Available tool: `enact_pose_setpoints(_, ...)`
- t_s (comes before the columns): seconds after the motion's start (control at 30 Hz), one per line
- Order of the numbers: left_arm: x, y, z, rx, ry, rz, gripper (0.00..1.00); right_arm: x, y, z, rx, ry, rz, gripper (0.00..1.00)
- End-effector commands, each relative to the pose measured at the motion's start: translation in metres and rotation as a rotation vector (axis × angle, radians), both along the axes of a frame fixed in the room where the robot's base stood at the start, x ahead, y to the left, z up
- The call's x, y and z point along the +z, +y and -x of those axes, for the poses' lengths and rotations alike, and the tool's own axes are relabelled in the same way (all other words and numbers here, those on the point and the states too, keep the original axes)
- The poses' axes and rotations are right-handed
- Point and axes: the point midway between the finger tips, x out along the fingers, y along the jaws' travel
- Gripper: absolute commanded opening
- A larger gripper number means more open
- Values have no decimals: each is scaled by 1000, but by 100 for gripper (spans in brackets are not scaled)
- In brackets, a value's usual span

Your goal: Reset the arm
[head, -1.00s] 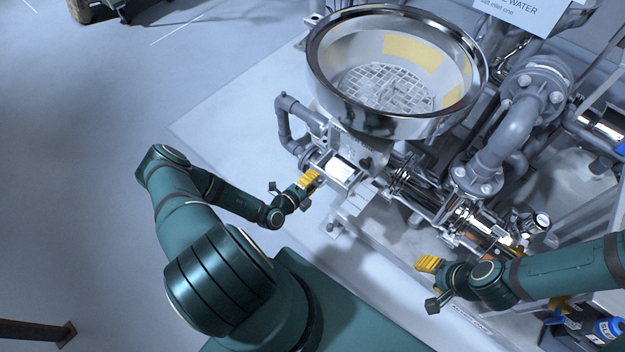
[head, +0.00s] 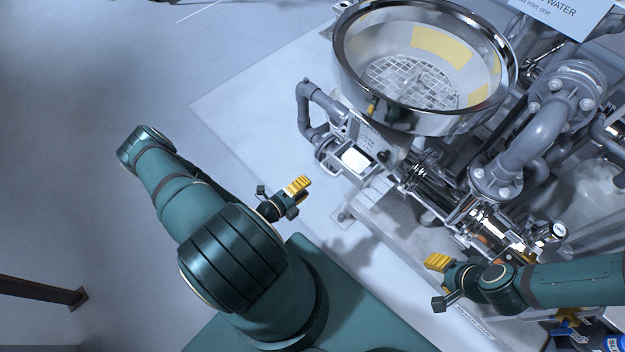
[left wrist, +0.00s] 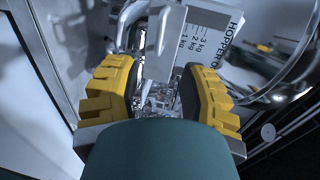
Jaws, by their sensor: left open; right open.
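My left gripper (head: 299,186) has yellow ribbed fingers and sits left of the hopper machine, apart from it, above the pale floor plate. In the left wrist view my left gripper (left wrist: 160,95) shows its two yellow fingers spread with nothing between them. My right gripper (head: 438,262) is at the lower right, in front of the shiny pipework, with its yellow fingertips pointing left. It holds nothing that I can see. My left arm (head: 235,260) is folded at the lower left.
A steel hopper (head: 345,62) with a grid inside stands at the top. Grey pipes (head: 540,125) and a label plate (left wrist: 208,45) with kg marks belong to the machine. A blue bottle (head: 612,342) is at the lower right corner.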

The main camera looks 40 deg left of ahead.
Motion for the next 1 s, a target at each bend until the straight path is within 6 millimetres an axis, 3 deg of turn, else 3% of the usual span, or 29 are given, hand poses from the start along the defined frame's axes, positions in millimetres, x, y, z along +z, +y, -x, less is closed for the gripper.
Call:
enact_pose_setpoints(0.2,2,0,8,0,0,1,41,0,0,0,0,0,0,47)
enact_pose_setpoints(0.73,3,-2,6,-15,-1,-4,41,0,0,0,0,0,0,47)
enact_pose_setpoints(0.87,14,-33,-4,-179,-16,-56,41,0,0,0,0,0,0,47)
enact_pose_setpoints(1.0,38,-107,-9,-602,-79,-226,41,0,0,0,0,0,0,47)
